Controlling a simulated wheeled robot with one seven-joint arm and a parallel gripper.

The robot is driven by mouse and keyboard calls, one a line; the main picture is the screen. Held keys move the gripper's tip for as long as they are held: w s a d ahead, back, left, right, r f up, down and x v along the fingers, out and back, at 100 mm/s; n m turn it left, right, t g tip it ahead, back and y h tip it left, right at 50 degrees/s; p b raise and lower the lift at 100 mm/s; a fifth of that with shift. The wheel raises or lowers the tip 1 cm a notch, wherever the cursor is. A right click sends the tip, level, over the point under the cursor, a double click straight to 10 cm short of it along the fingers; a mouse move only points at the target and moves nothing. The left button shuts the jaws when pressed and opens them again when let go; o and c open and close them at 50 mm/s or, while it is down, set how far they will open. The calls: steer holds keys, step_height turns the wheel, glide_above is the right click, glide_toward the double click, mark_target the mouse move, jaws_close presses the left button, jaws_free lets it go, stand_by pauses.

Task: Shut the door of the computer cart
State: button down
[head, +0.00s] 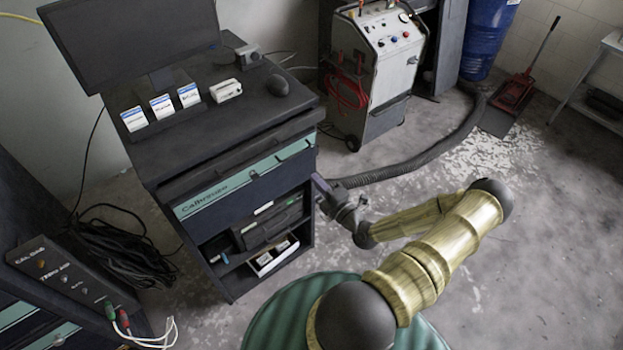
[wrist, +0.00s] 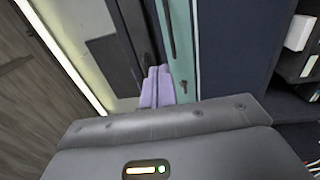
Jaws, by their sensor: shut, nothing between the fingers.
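The computer cart (head: 235,292) stands left of centre in the head view, with open shelves in its lower front. Above them is a dark front panel (head: 245,212) under a teal strip with lettering; in the wrist view this panel (wrist: 232,45) lies beside the teal strip. I cannot tell surely which part is the door or how far it stands open. My gripper (head: 319,184) is at the cart's right front edge, level with the panel. Its purple fingers (wrist: 158,86) are shut and empty, close to the teal strip's edge. Contact cannot be told.
A monitor (head: 130,38), small boxes and a mouse are on the cart top. The shelves hold a dark device (head: 268,222) and a white tray. A grey machine (head: 375,65) and a thick hose (head: 420,155) lie behind. A control box (head: 70,275) is at left.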

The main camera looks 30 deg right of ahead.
steer(key=shift+s, duration=0.15)
steer(key=c, duration=1.8)
jaws_free()
steer(key=shift+a+r, duration=0.1)
steer(key=shift+a, duration=0.1)
steer(key=shift+o, duration=1.4)
steer(key=s+a+r+n+g+y, duration=0.1)
steer(key=a+r+n+g+y, duration=0.1)
steer(key=a+n+g+y, duration=0.4)
steer(key=a+n+y, duration=0.4)
steer(key=a+n, duration=0.1)
steer(key=n, duration=0.2)
steer(key=shift+a+r+b, duration=0.3)
steer(key=s+a+r+n+g, duration=0.1)
steer(key=s+a+n+g, duration=0.95)
steer(key=n, duration=0.65)
step_height(320, 180, up, 12)
steer(key=d+n+h+b, duration=0.2)
steer(key=n+h, duration=0.9)
steer(key=n, duration=1.2)
steer(key=shift+w+r+h, duration=0.15)
steer(key=shift+w+h, duration=0.15)
steer(key=shift+w, duration=0.1)
